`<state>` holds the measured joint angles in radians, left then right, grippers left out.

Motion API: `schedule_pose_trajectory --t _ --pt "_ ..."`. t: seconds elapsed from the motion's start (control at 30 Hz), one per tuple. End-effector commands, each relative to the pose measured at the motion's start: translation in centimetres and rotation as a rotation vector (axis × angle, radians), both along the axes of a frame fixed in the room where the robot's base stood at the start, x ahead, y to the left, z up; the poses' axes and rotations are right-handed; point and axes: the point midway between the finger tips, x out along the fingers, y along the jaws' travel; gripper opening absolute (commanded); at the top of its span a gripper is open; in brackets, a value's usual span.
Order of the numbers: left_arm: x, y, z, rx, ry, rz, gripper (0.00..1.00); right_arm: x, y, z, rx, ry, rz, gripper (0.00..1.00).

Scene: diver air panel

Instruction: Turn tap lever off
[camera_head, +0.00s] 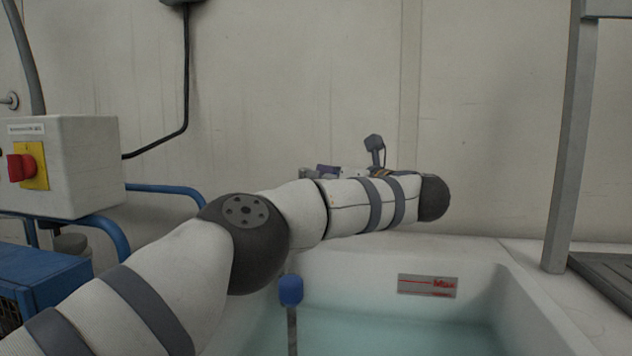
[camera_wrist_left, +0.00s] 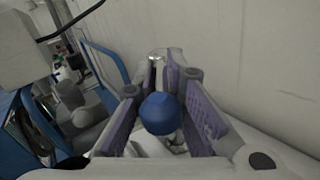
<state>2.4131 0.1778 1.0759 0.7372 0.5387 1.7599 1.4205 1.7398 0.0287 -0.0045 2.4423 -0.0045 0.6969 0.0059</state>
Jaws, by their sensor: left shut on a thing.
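My left arm reaches across the head view, with its wrist part folded behind the forearm. Only bits of my left gripper (camera_head: 325,171) show above the forearm; its fingertips are largely hidden there. In the left wrist view, the left gripper (camera_wrist_left: 160,100) has its purple-padded fingers on both sides of a blue rounded knob (camera_wrist_left: 160,114) and is shut on it. The knob looks like the tap lever's handle, but the rest of the lever is hidden. A silvery metal piece (camera_wrist_left: 158,57), perhaps part of the tap, shows beyond the fingers. My right gripper is not in view.
A white basin (camera_head: 515,305) holds water below the arm. A blue-capped grey rod (camera_head: 291,290) stands at it. A box with a red switch (camera_head: 20,167) and blue tube rails (camera_head: 165,189) are at left. A grey post (camera_head: 572,140) stands right. The wall is close behind.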

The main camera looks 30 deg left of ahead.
Motion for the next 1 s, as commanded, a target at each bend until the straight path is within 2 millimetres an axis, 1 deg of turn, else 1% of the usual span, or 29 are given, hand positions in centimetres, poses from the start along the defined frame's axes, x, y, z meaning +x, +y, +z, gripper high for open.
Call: schedule_pose_trajectory --t 0.2,0.53,0.57,0.6,0.63,0.67,1.0 --pt "-0.11 -0.54 0.23 0.004 -0.003 0.006 0.0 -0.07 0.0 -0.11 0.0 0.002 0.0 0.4" --pt "-0.11 -0.55 0.32 0.004 -0.004 0.006 0.0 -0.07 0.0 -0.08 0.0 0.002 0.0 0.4" --pt "-0.11 -0.55 0.33 0.004 -0.005 0.006 0.15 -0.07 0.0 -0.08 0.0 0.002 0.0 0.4" --pt "-0.12 -0.55 0.34 0.005 -0.006 0.006 0.24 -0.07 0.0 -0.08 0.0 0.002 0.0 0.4" --pt "-0.12 -0.55 0.34 0.005 -0.006 0.006 0.31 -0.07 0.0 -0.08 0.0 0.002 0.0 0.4" --pt "-0.12 -0.56 0.35 0.005 -0.006 0.006 0.32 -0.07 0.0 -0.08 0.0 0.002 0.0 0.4" --pt "-0.15 -0.53 0.16 0.002 -0.003 0.009 0.32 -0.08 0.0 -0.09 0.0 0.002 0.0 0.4"
